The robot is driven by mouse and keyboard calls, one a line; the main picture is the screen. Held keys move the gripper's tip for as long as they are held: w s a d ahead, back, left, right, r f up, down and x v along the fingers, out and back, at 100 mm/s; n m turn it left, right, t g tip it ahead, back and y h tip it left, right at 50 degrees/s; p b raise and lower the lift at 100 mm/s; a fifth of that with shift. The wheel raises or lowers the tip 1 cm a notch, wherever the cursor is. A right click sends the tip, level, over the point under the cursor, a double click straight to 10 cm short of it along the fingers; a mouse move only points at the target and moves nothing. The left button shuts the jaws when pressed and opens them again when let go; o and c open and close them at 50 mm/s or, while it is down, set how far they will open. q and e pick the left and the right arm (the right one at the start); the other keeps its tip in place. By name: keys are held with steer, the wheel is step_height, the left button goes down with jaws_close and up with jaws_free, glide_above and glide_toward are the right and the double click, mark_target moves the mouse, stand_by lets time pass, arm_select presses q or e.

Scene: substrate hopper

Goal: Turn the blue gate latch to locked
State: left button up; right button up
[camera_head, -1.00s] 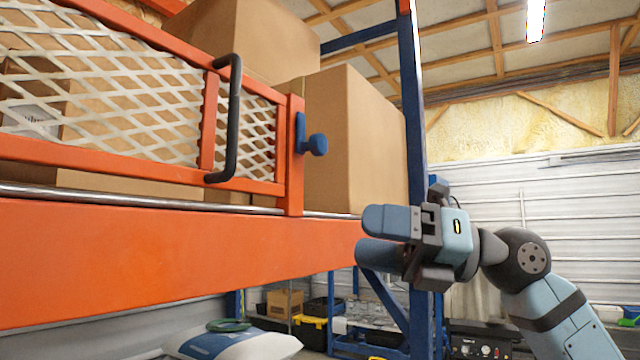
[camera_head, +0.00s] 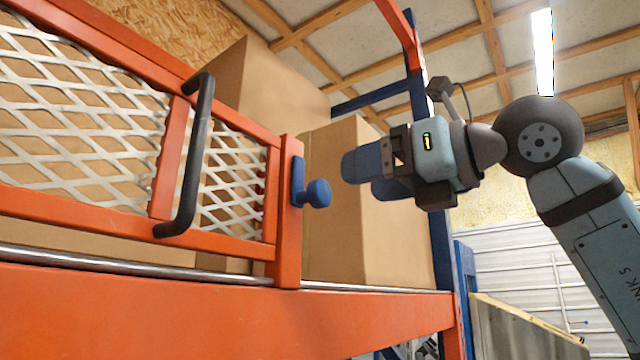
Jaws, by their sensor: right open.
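The blue gate latch (camera_head: 313,192) is a flat plate with a round knob, mounted on the orange end post of the gate (camera_head: 288,215). The plate stands upright and the knob points right. My right gripper (camera_head: 358,176) is open and empty, just right of the knob in the picture, with its fingers pointing left toward it. A small gap shows between the fingertips and the knob; I cannot tell the distance in depth. My left gripper is not in view.
The gate has white mesh and a black handle (camera_head: 190,160) left of the latch. An orange beam (camera_head: 200,315) runs below it. Cardboard boxes (camera_head: 345,215) stand behind the gate. A blue upright (camera_head: 440,230) rises behind my right gripper.

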mark_target(325, 190)
steer(key=p+x, duration=0.1)
steer(key=x, duration=0.7)
steer(key=shift+w, duration=0.1)
steer(key=shift+d, duration=0.1)
steer(key=shift+c, duration=0.5)
steer(key=c, duration=0.8)
